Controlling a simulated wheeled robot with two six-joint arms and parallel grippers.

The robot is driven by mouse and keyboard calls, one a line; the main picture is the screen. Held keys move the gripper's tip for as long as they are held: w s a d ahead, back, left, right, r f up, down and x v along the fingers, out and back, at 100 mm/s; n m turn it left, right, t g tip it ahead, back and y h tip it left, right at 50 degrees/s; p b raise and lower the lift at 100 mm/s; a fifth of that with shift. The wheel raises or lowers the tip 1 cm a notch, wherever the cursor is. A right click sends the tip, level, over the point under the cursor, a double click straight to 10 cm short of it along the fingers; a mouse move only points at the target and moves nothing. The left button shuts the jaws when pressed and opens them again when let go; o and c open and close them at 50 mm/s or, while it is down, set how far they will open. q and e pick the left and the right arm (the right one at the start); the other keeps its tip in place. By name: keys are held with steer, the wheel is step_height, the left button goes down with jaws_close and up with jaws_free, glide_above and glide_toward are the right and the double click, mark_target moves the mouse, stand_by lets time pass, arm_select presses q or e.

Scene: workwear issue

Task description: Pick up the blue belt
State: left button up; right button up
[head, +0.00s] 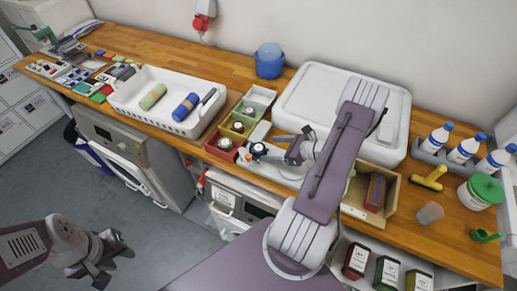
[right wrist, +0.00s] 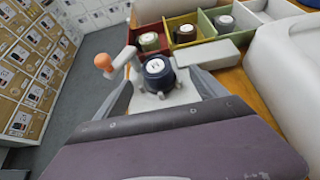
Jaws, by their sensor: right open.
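A dark blue coiled belt (right wrist: 158,73) with a white label on top sits on a grey holder (right wrist: 165,98) with a crank and an orange knob (right wrist: 103,61). My right gripper (right wrist: 160,88) is open, with a finger on either side of the blue coil; whether they touch it cannot be told. In the head view my right gripper (head: 278,155) is over the front of the bench, and the arm hides part of the area. My left gripper (head: 100,265) hangs over the floor at lower left; its jaw opening is unclear.
Red, yellow and green compartments (head: 240,122) with coils stand just behind. A white basket (head: 150,106) with a green roll (head: 153,97) and a blue roll (head: 186,107) is to the left. A large white bin (head: 310,90) is behind the arm. Bottles (head: 464,150) stand at right.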

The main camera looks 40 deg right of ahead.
mark_target(262, 149)
steer(key=x, duration=0.1)
steer(key=p+x, duration=0.1)
steer(key=a+x, duration=0.1)
steer(key=x, duration=0.1)
steer(key=shift+r+p, duration=0.2)
steer(key=shift+p, duration=0.1)
steer(key=shift+w+f, duration=0.35)
steer(key=shift+w, duration=0.1)
steer(key=shift+s, duration=0.15)
steer(key=c, duration=0.8)
steer(key=shift+r, duration=0.1)
steer(key=c, duration=0.5)
steer(key=shift+c, duration=1.3)
steer(key=shift+r, duration=0.45)
steer(key=r, duration=0.2)
steer(key=s+r+b, duration=0.1)
steer(key=shift+d+r, duration=0.2)
steer(key=shift+r, duration=0.15)
steer(key=s+d+r+b, duration=0.1)
steer(key=s+r, duration=0.5)
steer(key=s, duration=0.4)
steer(key=shift+s+d+r, duration=0.2)
steer(key=shift+d, duration=0.15)
